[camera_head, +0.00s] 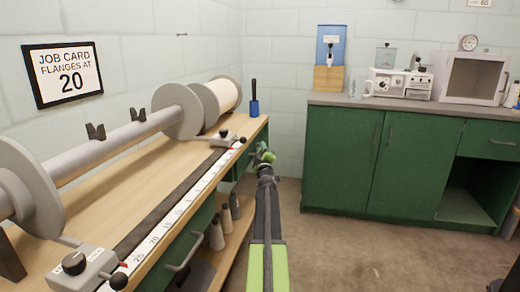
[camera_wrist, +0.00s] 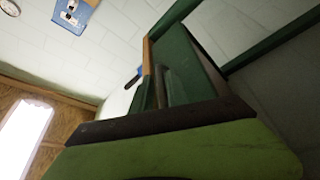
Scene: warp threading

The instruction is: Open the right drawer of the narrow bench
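The narrow bench (camera_head: 160,172) runs along the left wall in the head view, with a wooden top and green drawer fronts beneath. A nearer drawer front (camera_head: 165,262) has a grey bar handle (camera_head: 185,251). The far, right-hand drawer front (camera_head: 240,162) shows only as a narrow green strip. I cannot make out its handle or whether it is shut. My gripper (camera_head: 264,154) is beside the bench's far right end, close to that strip; contact cannot be told. The wrist view shows a green panel (camera_wrist: 190,72) close by, partly hidden by my own parts. The finger opening is unclear.
A warp beam with flanges (camera_head: 178,112) and a measuring rule (camera_head: 175,212) lie on the bench. Bottles (camera_head: 216,232) stand on its lower shelf. A green cabinet (camera_head: 415,165) stands at the back right. The floor (camera_head: 350,245) between is clear.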

